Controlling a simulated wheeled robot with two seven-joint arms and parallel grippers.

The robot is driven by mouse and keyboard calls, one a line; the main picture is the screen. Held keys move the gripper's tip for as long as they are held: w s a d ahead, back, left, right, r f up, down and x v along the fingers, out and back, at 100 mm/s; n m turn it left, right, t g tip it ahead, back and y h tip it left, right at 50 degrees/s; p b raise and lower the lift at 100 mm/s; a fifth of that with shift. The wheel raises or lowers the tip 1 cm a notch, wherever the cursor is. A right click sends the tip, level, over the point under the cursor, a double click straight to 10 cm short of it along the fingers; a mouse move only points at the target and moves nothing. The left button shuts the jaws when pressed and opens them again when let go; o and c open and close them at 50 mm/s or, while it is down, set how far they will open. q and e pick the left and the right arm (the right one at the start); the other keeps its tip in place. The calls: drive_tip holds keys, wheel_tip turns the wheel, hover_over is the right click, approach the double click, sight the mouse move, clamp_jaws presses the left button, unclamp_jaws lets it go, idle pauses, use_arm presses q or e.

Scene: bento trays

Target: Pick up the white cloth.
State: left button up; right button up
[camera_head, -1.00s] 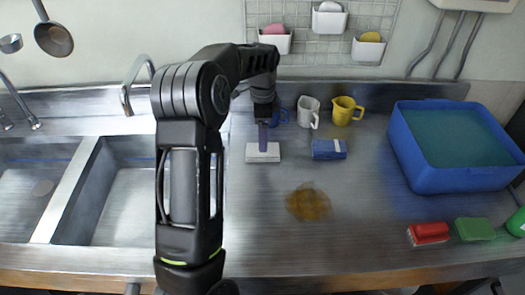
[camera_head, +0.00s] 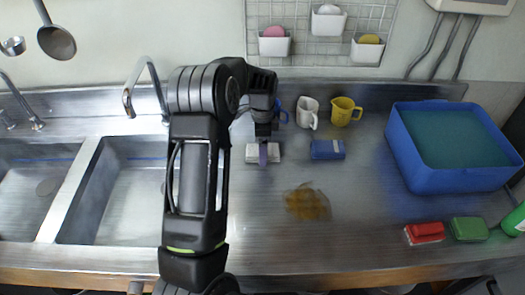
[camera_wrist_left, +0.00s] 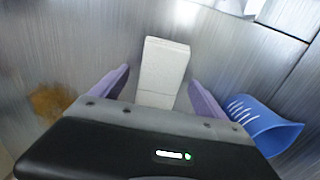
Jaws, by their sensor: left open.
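The white cloth (camera_head: 274,152) is a small pale folded block lying flat on the steel counter, left of a blue block. My left gripper (camera_head: 263,154) has purple fingers and is over the cloth, hiding part of it in the head view. In the left wrist view the cloth (camera_wrist_left: 165,68) lies between the two spread fingers, with gaps showing on both sides. The gripper there (camera_wrist_left: 158,80) is open and holds nothing. The near end of the cloth is hidden behind the gripper body. My right gripper is not in view.
A blue mug (camera_wrist_left: 262,125) is close beside the right finger. A white mug (camera_head: 308,112) and yellow mug (camera_head: 343,111) stand behind. A blue block (camera_head: 328,150) lies right of the cloth. A brown stain (camera_head: 307,203) marks the counter. A blue tub (camera_head: 450,180) stands at right.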

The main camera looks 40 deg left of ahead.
use_arm(q)
drive_tip(key=shift+c, duration=0.5)
drive_tip(key=c, duration=1.4)
